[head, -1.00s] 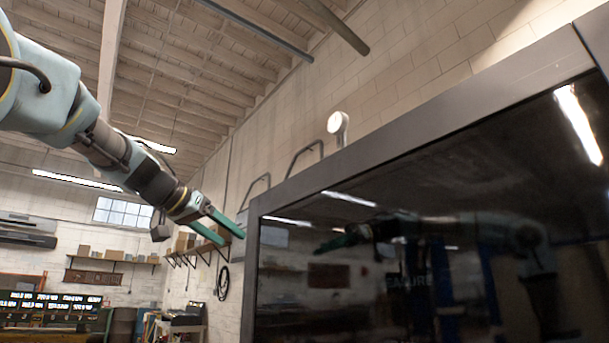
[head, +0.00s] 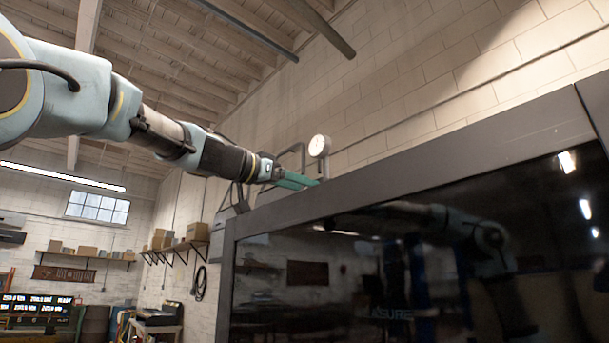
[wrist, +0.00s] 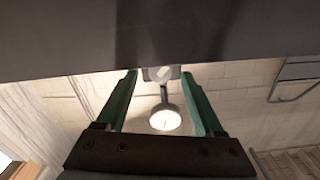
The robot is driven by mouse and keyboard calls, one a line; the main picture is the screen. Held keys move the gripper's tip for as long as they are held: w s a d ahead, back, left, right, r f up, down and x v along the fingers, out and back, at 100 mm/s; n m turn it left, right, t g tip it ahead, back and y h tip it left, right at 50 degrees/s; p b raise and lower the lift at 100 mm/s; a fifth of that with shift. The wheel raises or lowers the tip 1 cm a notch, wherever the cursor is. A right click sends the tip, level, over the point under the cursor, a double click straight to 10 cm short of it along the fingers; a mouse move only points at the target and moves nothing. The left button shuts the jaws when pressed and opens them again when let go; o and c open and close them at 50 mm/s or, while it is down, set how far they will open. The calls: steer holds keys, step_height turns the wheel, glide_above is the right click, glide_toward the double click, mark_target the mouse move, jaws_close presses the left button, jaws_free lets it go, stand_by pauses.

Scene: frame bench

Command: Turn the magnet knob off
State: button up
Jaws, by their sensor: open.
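My gripper (head: 308,182) reaches the top edge of the dark frame, just below the dial gauge (head: 319,146) in the head view. In the wrist view, its two green fingers (wrist: 159,80) are open and apart. A small grey magnet base with a pale knob (wrist: 161,73) shows between the fingertips, against the frame's edge. The fingers stand on either side of it; I cannot tell whether they touch it. The round white gauge (wrist: 165,119) hangs on a thin post from the base in that view. In the head view the knob is hidden.
The dark frame (head: 400,178) with its glossy black panel (head: 380,290) fills the right side. Bent grey handles (head: 290,152) rise from the frame's top behind my gripper. A block wall (head: 430,90) stands behind. Shelves with boxes (head: 87,251) are far left.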

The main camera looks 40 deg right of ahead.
steer(key=shift+d, duration=0.9)
jaws_close()
